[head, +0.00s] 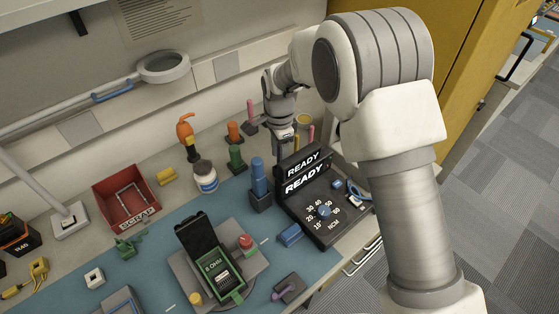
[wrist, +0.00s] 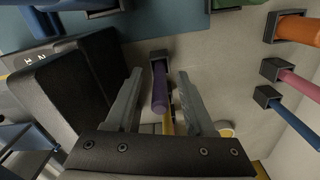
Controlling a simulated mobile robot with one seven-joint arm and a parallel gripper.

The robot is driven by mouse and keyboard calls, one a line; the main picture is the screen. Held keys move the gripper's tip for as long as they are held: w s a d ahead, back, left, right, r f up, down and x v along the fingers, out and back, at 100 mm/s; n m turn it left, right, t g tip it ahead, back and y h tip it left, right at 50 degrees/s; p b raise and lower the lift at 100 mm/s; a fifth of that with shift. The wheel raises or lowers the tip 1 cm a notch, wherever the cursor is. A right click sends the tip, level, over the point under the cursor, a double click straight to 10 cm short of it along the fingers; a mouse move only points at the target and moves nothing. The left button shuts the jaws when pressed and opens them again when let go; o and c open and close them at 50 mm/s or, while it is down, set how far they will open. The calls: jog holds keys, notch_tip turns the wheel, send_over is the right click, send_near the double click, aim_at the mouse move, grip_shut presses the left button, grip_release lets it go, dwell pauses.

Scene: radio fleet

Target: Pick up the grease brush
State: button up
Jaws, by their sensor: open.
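My gripper (wrist: 160,82) is open, and its two fingers stand either side of a purple handle (wrist: 160,90) seated in a small black holder (wrist: 158,55). Clear gaps show between the handle and both fingers. No bristles show, so I cannot tell for sure whether this is the grease brush. In the head view my gripper (head: 284,138) points down at the back of the bench, behind the black READY unit (head: 318,218), which hides its fingertips and the purple handle.
The READY unit's dark casing (wrist: 65,95) stands close left of my gripper in the wrist view. Orange (wrist: 298,28), pink (wrist: 300,86) and blue (wrist: 294,122) handles stand in holders to the right. A yellow rod (wrist: 168,124) shows near the purple handle.

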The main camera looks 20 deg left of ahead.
grip_shut()
dwell(0.5)
